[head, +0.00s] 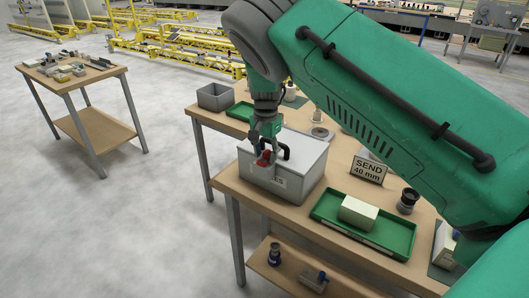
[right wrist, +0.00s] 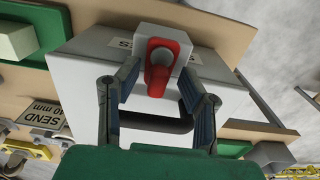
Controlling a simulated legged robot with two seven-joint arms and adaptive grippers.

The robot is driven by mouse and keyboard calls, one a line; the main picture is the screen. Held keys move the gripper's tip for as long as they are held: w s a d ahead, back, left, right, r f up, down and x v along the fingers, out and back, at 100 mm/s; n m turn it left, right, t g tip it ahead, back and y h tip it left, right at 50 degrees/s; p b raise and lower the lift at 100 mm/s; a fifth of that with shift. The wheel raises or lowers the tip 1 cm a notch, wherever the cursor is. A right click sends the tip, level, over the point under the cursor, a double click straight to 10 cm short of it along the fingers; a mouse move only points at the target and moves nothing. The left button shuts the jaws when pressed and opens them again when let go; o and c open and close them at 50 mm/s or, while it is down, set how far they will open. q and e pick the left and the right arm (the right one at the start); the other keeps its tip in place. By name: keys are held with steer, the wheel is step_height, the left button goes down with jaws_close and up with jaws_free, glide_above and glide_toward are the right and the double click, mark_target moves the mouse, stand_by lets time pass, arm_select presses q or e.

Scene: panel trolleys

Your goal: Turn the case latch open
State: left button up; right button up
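The case (head: 306,178) is a light grey box with a lid, standing on the wooden bench. Its red latch (head: 264,158) is on the near side, beside the dark handle (head: 284,150). The right wrist view shows the red latch (right wrist: 160,62) on a pale block, with the dark handle (right wrist: 155,123) below it. My right gripper (head: 266,148) is just above the latch. In the right wrist view its fingers (right wrist: 158,78) stand apart, one on each side of the latch, with visible gaps. Contact cannot be told. My left gripper is not in view.
A green tray (head: 392,238) holding a pale block (head: 358,212) lies right of the case. A "SEND 40 mm" sign (head: 368,170) stands behind it. A grey bin (head: 215,97) is at the bench's far left corner. A second table (head: 110,72) stands far left; floor between is clear.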

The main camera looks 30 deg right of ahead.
steer(key=shift+d, duration=0.25)
jaws_close()
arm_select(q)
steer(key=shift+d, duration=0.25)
